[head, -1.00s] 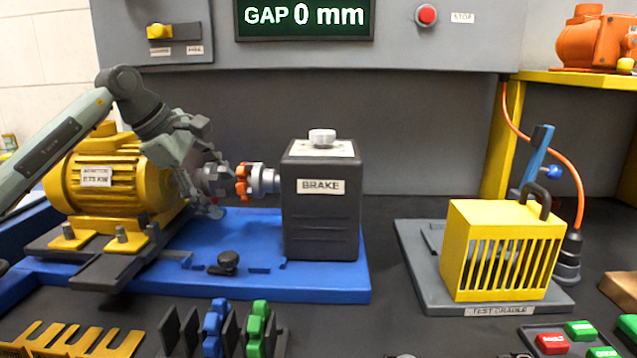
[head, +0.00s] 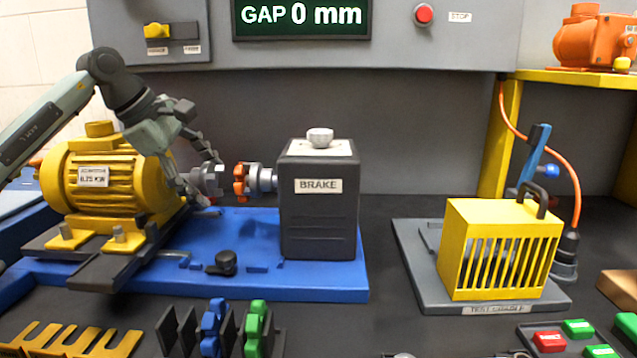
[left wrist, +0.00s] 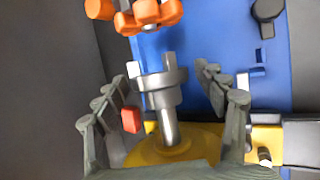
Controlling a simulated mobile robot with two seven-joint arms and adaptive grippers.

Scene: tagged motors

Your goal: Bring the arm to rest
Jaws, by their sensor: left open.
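My left gripper (head: 203,172) is open beside the yellow motor (head: 108,185), around its shaft end. In the left wrist view the open fingers (left wrist: 172,85) stand on either side of the grey coupling hub (left wrist: 162,90) and its shaft, apart from them. The hub (head: 207,180) faces the orange coupling insert (head: 240,182) on the brake's side; a gap shows between them in the left wrist view, where the insert (left wrist: 148,14) is at the top. The black brake (head: 318,220) stands upright on the blue base (head: 310,284). My right gripper is not in view.
The gap display (head: 302,18) reads 0 mm. A yellow guard (head: 500,250) sits on the grey test cradle (head: 425,285) at right. Blue (head: 213,325) and green (head: 256,325) inserts stand in a rack in front, beside a yellow slotted holder (head: 70,340). Dark bench between base and cradle is clear.

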